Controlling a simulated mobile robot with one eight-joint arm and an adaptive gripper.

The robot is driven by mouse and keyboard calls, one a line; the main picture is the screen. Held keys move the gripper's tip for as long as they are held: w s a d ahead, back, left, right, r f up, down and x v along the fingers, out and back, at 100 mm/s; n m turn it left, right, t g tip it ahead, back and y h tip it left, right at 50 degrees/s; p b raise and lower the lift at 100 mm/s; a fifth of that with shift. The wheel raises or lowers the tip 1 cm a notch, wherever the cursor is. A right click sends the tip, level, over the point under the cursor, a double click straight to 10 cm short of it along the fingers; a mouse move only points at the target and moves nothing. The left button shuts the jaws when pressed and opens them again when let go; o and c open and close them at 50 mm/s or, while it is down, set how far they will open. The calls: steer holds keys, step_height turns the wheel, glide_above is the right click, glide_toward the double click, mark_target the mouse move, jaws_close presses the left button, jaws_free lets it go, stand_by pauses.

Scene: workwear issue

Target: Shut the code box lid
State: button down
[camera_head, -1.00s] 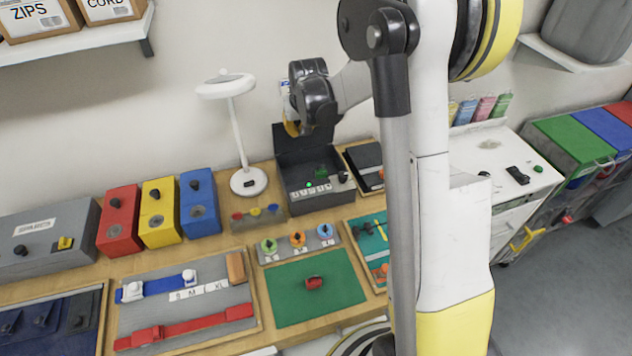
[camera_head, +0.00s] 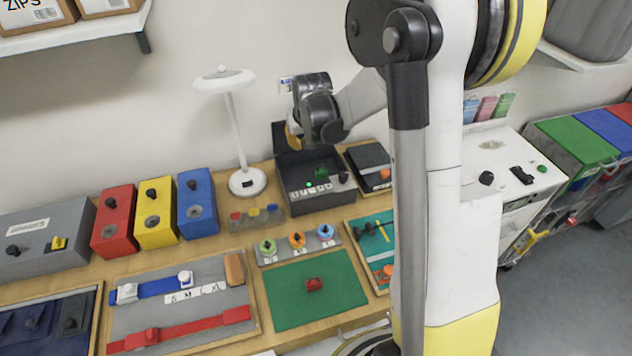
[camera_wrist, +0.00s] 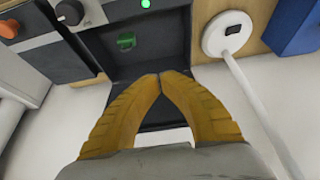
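The code box (camera_head: 322,196) is a dark grey box at the back of the bench, with a row of labelled keys, a lit green light and a black knob on its front. Its black lid (camera_head: 279,136) stands up open at the back, partly hidden by my arm. A green item (camera_wrist: 126,41) shows inside the box in the wrist view. My gripper (camera_head: 292,142) is over the rear of the box, by the lid. In the wrist view its yellow fingers (camera_wrist: 160,76) meet at the tips with nothing seen between them. They overlap the lid (camera_wrist: 158,112); contact cannot be told.
A white lamp (camera_head: 247,183) stands just left of the box. A black case (camera_head: 368,160) is close on its right. Red, yellow and blue boxes stand further left. A coloured-knob panel (camera_head: 297,243) and green mat (camera_head: 335,295) lie in front.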

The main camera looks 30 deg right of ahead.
mark_target(308, 183)
steer(key=shift+s+a+f+b, duration=0.15)
steer(key=shift+s+f+b, duration=0.5)
steer(key=shift+f, duration=0.1)
steer(key=shift+s+a+f+b, duration=0.15)
steer(key=shift+s+f+b, duration=0.45)
steer(key=shift+s+f, duration=0.1)
steer(key=shift+f, duration=0.1)
steer(key=shift+s+a+f+b, duration=0.15)
steer(key=shift+s+f+b, duration=0.5)
steer(key=shift+s+f, duration=0.05)
steer(key=shift+s+a+f+b, duration=0.1)
steer(key=shift+s+f+b, duration=0.55)
steer(key=shift+f, duration=0.05)
steer(key=shift+r, duration=0.1)
step_height(308, 183, up, 8)
steer(key=p, duration=0.6)
